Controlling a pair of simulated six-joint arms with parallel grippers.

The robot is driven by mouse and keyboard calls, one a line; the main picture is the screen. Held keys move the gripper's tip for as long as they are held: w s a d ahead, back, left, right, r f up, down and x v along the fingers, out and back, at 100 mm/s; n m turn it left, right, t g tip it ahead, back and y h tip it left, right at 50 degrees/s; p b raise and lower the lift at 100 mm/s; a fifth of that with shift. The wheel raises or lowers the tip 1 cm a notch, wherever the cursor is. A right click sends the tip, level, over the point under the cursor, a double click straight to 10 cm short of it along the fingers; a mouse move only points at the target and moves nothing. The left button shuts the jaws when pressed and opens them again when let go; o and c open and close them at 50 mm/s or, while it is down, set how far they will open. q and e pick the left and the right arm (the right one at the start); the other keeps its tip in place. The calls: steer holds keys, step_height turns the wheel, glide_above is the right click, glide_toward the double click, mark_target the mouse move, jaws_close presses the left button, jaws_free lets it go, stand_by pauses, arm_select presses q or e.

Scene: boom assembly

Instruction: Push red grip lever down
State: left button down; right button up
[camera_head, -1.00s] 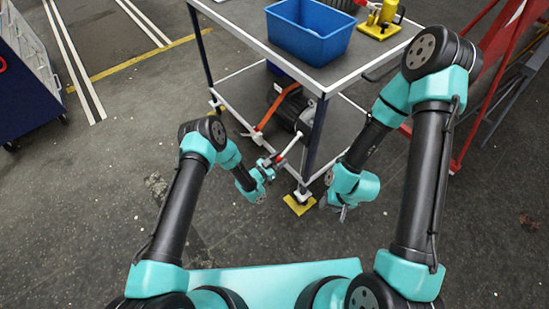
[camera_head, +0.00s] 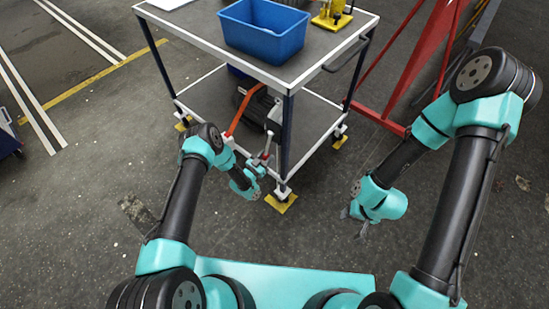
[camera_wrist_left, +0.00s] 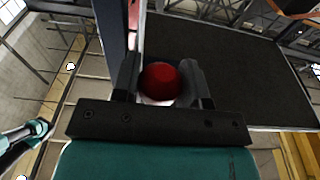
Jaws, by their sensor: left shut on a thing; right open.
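The red grip lever (camera_wrist_left: 161,82) shows in the left wrist view as a round red end between the two dark fingers. In the head view the thin lever (camera_head: 267,148) stands up beside the cart's near corner leg. My left gripper (camera_head: 258,166) is at this lever and shut on it; its fingers (camera_wrist_left: 162,86) flank the red end in the wrist view. The lever's lower part is mostly hidden. My right gripper (camera_head: 356,223) is open and empty, low over the floor, right of the cart and apart from it.
A two-shelf cart (camera_head: 200,43) holds a blue bin (camera_head: 262,38) and a yellow device (camera_head: 332,14) on top. A black unit with an orange strap (camera_head: 242,108) is on its lower shelf. A yellow pad (camera_head: 281,201) lies under the near corner. A red frame (camera_head: 392,70) stands right.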

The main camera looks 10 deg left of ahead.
arm_select(q)
steer(key=shift+d, duration=0.1)
stand_by(0.3)
steer(key=c, duration=0.7)
jaws_free()
steer(key=v, duration=1.7)
